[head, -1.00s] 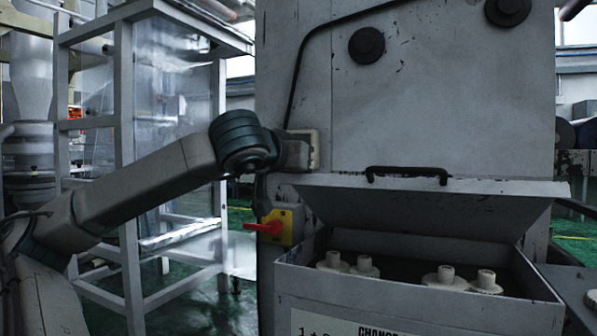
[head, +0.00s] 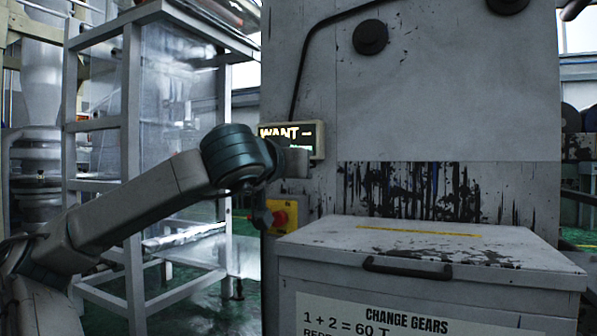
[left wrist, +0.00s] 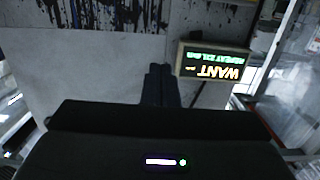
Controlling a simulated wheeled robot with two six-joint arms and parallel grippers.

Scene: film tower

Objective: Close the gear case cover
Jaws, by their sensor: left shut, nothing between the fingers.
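The gear case cover (head: 440,240) lies flat over the gear case (head: 300,275), with its black handle (head: 407,268) at the front edge. It looks shut, and the gears inside are hidden. My left arm reaches in from the left in the head view and ends left of the case, near the machine's front; its fingers are not clear there. In the left wrist view my left gripper (left wrist: 160,70) has its dark fingers together and empty, in front of the grey machine panel. It is apart from the cover. My right gripper is not in view.
A lit display reading "WANT" (head: 305,138) is on the machine close to my left wrist; it also shows inverted in the left wrist view (left wrist: 213,62). A red and yellow switch (head: 288,214) sits below it. A metal frame (head: 130,150) with clear panels stands at the left.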

